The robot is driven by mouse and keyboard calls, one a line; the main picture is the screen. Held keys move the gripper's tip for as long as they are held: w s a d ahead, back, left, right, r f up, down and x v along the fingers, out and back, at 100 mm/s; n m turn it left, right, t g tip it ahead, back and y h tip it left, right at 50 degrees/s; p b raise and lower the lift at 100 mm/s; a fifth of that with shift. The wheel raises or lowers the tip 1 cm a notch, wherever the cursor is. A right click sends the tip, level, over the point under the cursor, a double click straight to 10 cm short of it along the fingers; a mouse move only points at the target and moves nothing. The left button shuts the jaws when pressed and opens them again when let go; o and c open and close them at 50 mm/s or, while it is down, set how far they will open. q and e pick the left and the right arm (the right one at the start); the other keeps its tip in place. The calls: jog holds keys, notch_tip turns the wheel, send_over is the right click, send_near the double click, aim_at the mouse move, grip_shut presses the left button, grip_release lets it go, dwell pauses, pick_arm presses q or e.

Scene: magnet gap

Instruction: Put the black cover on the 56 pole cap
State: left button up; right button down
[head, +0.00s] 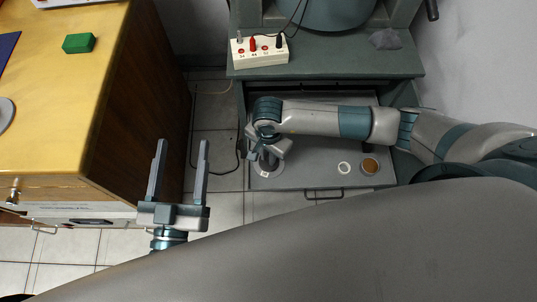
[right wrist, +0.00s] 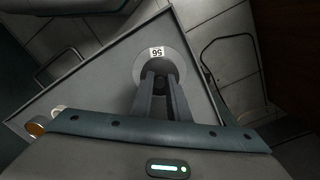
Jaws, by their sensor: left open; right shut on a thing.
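The 56 pole cap is a round grey disc (right wrist: 165,62) with a white 56 label, lying on the grey drawer. In the head view its edge (head: 262,173) shows under my right gripper (head: 268,160). In the right wrist view my right gripper (right wrist: 162,84) is shut on a small dark thing, which looks like the black cover (right wrist: 160,87), over the middle of the disc. The fingers hide most of it, and I cannot tell whether it touches the cap. My left gripper (head: 180,160) is open and empty, above the floor beside the wooden desk.
The grey drawer (head: 310,180) stands open. A white round piece (head: 344,168) and a brown round piece (head: 370,166) lie on its right part. A cream box with plugs (head: 259,52) sits on the bench above. A green block (head: 79,43) lies on the wooden desk (head: 70,110).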

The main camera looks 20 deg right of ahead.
jog(key=shift+f, duration=0.15)
jog(key=c, duration=1.6)
grip_release()
jog(key=shift+c, duration=0.6)
jog(key=c, duration=0.4)
jog(key=shift+c, duration=0.2)
jog(key=shift+r+p, duration=1.5)
jog(key=shift+r, duration=0.8)
